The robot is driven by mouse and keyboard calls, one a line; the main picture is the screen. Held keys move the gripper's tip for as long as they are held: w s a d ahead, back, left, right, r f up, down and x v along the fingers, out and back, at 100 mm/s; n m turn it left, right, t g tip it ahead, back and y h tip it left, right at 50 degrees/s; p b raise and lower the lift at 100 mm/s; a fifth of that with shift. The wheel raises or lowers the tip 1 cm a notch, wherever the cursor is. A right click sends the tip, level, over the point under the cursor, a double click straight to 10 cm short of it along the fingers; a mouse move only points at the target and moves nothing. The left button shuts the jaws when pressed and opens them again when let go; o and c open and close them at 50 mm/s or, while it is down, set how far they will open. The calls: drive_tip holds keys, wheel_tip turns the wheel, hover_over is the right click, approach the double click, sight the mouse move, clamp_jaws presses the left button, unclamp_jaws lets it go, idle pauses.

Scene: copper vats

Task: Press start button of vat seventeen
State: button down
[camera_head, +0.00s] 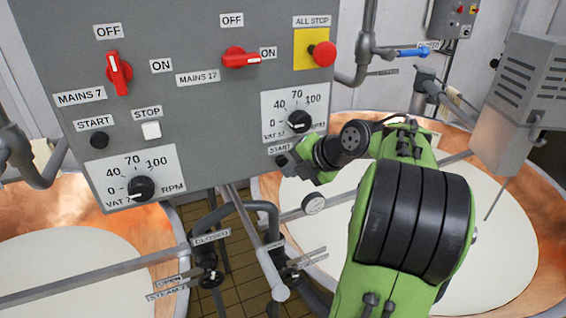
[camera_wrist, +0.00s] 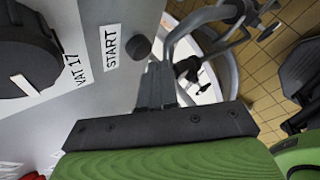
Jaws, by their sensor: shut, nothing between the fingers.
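The vat 17 start button (camera_wrist: 138,46) is a small round black knob beside a START label (camera_wrist: 111,48) in the wrist view. In the head view the START label (camera_head: 279,149) sits under the vat 17 dial, with the button largely behind my gripper. My gripper (camera_wrist: 155,72) is shut and empty. Its fingertips are very close to the button, just below and right of it in the wrist view; I cannot tell whether they touch. In the head view my gripper (camera_head: 291,161) is at the panel's lower right edge.
The grey panel (camera_head: 190,105) also carries the vat 7 start button (camera_head: 99,140), its white stop button (camera_head: 151,130), red mains switches and a red all-stop button (camera_head: 323,54). The vat 17 dial (camera_head: 299,121) is just above my gripper. Pipes and copper vats lie below.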

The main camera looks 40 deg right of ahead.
drive_tip(key=shift+w, duration=0.15)
idle(0.6)
drive_tip(key=shift+w+d, duration=0.15)
drive_tip(key=shift+w, duration=0.15)
drive_tip(key=shift+w+d, duration=0.15)
drive_tip(key=shift+w, duration=0.3)
idle(0.8)
drive_tip(key=shift+b, duration=0.3)
drive_tip(key=shift+s+a+b, duration=0.3)
drive_tip(key=shift+s+b, duration=0.2)
drive_tip(key=shift+s, duration=0.4)
drive_tip(key=s+b, duration=0.1)
drive_tip(key=s, duration=0.1)
drive_tip(key=s+a+b, duration=0.1)
drive_tip(key=s, duration=0.1)
drive_tip(key=shift+s+a, duration=0.2)
drive_tip(key=shift+s, duration=0.2)
